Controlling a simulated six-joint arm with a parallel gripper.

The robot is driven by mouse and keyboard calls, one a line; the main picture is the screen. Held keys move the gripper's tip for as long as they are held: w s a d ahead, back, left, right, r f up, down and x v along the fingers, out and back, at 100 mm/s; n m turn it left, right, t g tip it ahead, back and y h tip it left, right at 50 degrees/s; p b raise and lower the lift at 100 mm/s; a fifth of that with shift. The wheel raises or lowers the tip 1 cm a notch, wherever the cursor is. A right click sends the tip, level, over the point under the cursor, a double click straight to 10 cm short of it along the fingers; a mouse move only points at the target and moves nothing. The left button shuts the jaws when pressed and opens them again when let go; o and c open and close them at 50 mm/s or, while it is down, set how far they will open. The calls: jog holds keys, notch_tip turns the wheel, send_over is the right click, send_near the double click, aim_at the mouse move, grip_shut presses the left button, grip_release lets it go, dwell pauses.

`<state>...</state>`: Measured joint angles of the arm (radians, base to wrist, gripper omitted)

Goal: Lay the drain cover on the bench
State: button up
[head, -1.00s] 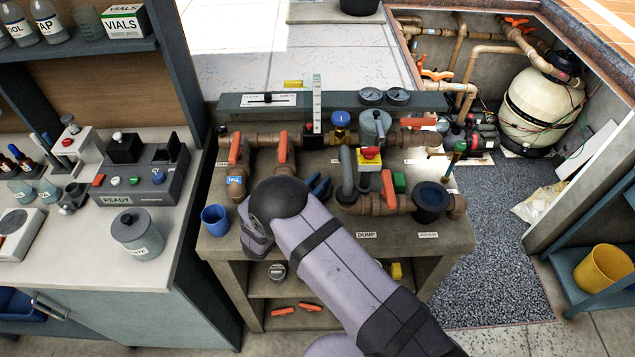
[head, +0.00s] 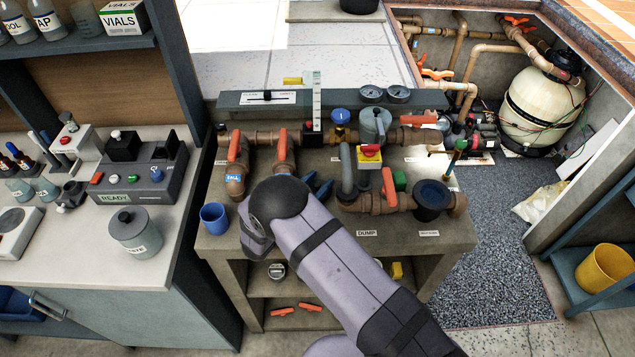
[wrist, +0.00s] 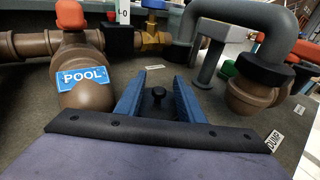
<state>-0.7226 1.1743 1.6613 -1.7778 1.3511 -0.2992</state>
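My gripper (wrist: 160,92) shows in the wrist view as two blue fingers with a clear gap between them, low over the grey bench top (wrist: 225,112). A small black knob on a short stem (wrist: 158,96) shows in the gap, apart from both fingers; I cannot tell whether it belongs to the drain cover. In the head view my arm hides most of the gripper, and only a blue finger (head: 321,188) shows, above the bench (head: 300,243). I cannot identify the drain cover for certain; a small grey round piece (head: 277,271) lies on the shelf under the bench.
Brown pipes with orange handles (head: 234,147) run along the bench's back. A grey bent pipe (wrist: 275,20) and a brown fitting labelled POOL (wrist: 85,78) flank my fingers. A blue cup (head: 214,217) stands at the left edge.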

jog(key=shift+r+p, duration=0.2)
jog(key=shift+p, duration=0.3)
jog(key=shift+s+a+r, duration=0.1)
jog(key=shift+s+r, duration=0.05)
jog(key=shift+r, duration=0.1)
jog(key=b+v, duration=0.4)
jog(key=v, duration=0.6)
jog(key=shift+b+v, duration=0.45)
jog(key=shift+v, duration=0.35)
jog(key=shift+r, duration=0.1)
jog(key=shift+r, duration=0.1)
